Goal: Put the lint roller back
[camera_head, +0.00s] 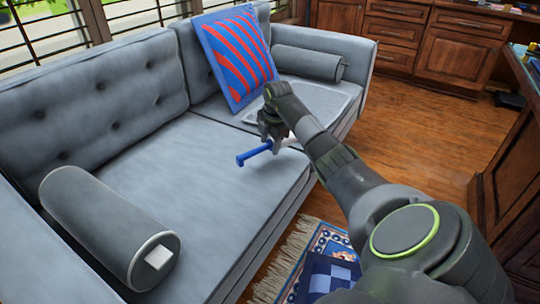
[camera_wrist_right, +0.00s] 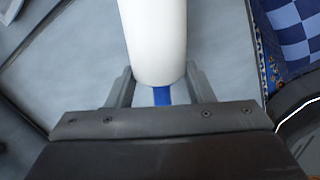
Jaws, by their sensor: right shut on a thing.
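The lint roller has a blue handle (camera_head: 254,154) and a white roll (camera_wrist_right: 155,40). My right gripper (camera_head: 272,142) is shut on the lint roller and holds it over the front part of the grey sofa (camera_head: 190,165). In the head view the blue handle points left of the gripper and part of the white roll shows to its right. In the right wrist view the roll runs up from between the fingers (camera_wrist_right: 155,90), with a bit of blue below it. I cannot tell the exact gap to the seat. My left gripper is not in view.
A grey bolster (camera_head: 105,225) lies at the sofa's near left. A red and blue striped pillow (camera_head: 236,55) leans at the back, beside another bolster (camera_head: 308,63). A patterned blue rug (camera_head: 330,240) lies on the wood floor. Wooden cabinets (camera_head: 455,40) stand behind.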

